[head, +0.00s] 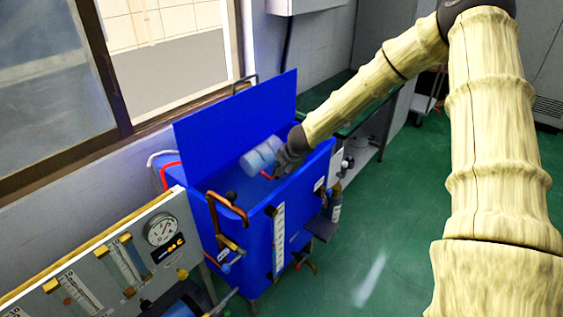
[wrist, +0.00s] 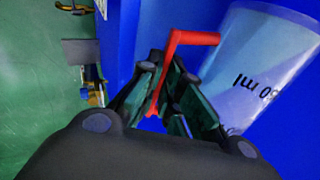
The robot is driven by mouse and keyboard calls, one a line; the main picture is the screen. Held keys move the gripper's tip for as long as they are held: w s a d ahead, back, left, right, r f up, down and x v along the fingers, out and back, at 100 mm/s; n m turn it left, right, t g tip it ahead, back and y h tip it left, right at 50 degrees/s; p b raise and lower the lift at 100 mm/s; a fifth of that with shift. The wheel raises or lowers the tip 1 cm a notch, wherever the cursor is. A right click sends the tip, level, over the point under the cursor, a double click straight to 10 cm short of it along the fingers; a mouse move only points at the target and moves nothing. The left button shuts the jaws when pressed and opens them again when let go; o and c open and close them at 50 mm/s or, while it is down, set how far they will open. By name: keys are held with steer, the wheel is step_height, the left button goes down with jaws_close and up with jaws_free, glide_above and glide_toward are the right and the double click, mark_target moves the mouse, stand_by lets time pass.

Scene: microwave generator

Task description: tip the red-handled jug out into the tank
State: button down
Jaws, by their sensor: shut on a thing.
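The jug (head: 260,157) is a clear, bluish vessel; in the head view it lies strongly tilted, close to horizontal, over the open top of the blue tank (head: 255,235). In the wrist view the jug (wrist: 262,65) shows printed millilitre marks, and its red handle (wrist: 192,38) runs down between my fingers. My gripper (head: 285,160) is shut on the red handle, at the tank's right side; it also shows in the wrist view (wrist: 160,105). Whether any liquid is in the jug or leaving it cannot be seen.
The tank's raised blue lid (head: 240,115) stands behind the opening. A copper pipe (head: 228,205) rises at the tank's front left. A panel with a round gauge (head: 160,229) stands at the lower left. Green floor (head: 400,240) is open to the right.

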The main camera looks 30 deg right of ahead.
steer(key=shift+d+r+m+g+y+p, duration=0.15)
steer(key=shift+r+y+p, duration=0.35)
steer(key=shift+p, duration=2.3)
steer(key=shift+d+r+m+g+y+p, duration=0.15)
steer(key=shift+r+y+p, duration=0.3)
steer(key=shift+p, duration=2.35)
steer(key=f+b, duration=0.1)
steer(key=b, duration=0.1)
steer(key=shift+a+f+b, duration=0.15)
steer(key=shift+a+b, duration=0.05)
steer(key=shift+b, duration=0.15)
steer(key=b, duration=0.3)
steer(key=h+b, duration=0.1)
steer(key=b, duration=0.2)
steer(key=shift+w+a+f, duration=0.15)
steer(key=shift+w+f, duration=0.05)
steer(key=shift+f, duration=0.15)
steer(key=h+b, duration=0.1)
steer(key=b, duration=0.3)
steer(key=shift+f+t, duration=0.2)
steer(key=shift+t, duration=0.2)
steer(key=shift+w+b, duration=0.1)
steer(key=shift+b, duration=0.35)
steer(key=shift+r+n+h, duration=0.25)
steer(key=shift+r+n, duration=0.05)
steer(key=shift+n, duration=0.1)
steer(key=shift+f, duration=0.1)
